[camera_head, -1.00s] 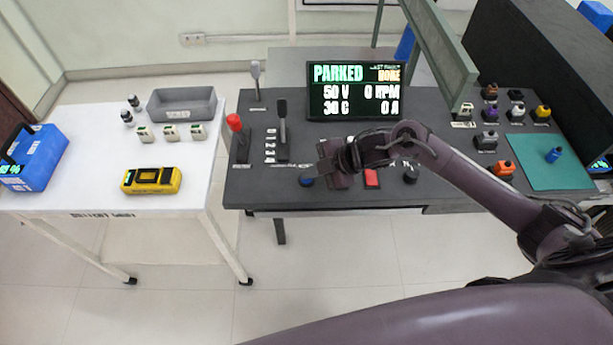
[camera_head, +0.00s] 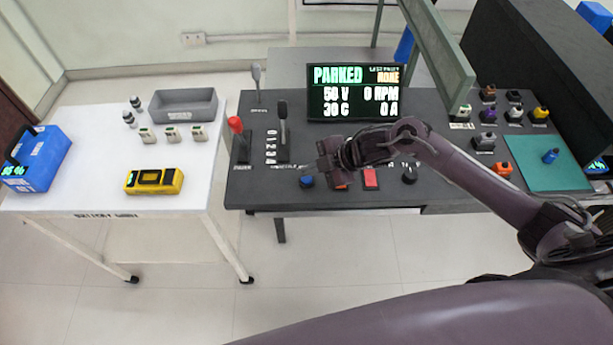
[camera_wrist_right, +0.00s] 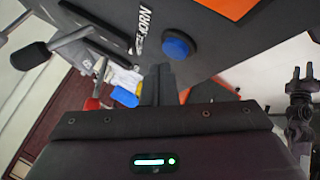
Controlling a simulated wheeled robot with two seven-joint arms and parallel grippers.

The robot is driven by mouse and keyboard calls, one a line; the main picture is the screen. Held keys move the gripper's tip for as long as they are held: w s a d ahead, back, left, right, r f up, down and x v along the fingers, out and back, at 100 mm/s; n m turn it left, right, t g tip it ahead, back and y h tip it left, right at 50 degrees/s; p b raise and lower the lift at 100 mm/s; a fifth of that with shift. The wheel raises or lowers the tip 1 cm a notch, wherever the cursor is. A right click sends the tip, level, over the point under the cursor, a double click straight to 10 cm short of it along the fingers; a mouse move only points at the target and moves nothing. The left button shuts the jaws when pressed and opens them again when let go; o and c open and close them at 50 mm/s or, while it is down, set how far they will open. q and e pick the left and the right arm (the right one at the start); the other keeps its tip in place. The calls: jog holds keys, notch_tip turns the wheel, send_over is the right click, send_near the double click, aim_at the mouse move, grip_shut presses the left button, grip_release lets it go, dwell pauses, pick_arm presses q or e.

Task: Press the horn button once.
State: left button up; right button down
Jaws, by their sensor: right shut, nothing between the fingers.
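The horn button is a round blue button (camera_head: 306,181) near the front edge of the dark console. In the right wrist view the blue button (camera_wrist_right: 178,46) sits beside white lettering that reads HORN. My right gripper (camera_head: 325,158) is shut and empty, above the console just behind and right of the button in the head view. In the right wrist view its closed fingertips (camera_wrist_right: 158,72) point toward the console, short of the button in the picture, with a visible gap. The button's top is uncovered. My left gripper is not in view.
A red button (camera_head: 371,178) and a black knob (camera_head: 409,174) lie right of the horn button. A red-topped lever (camera_head: 236,127) and a black lever (camera_head: 282,130) stand to its left. The screen (camera_head: 354,92) behind reads PARKED. An orange part lies partly under my gripper.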

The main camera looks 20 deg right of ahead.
aim_at(311, 179)
jog(key=shift+r+p, duration=2.2)
jog(key=shift+r, duration=0.4)
jog(key=shift+f, duration=0.1)
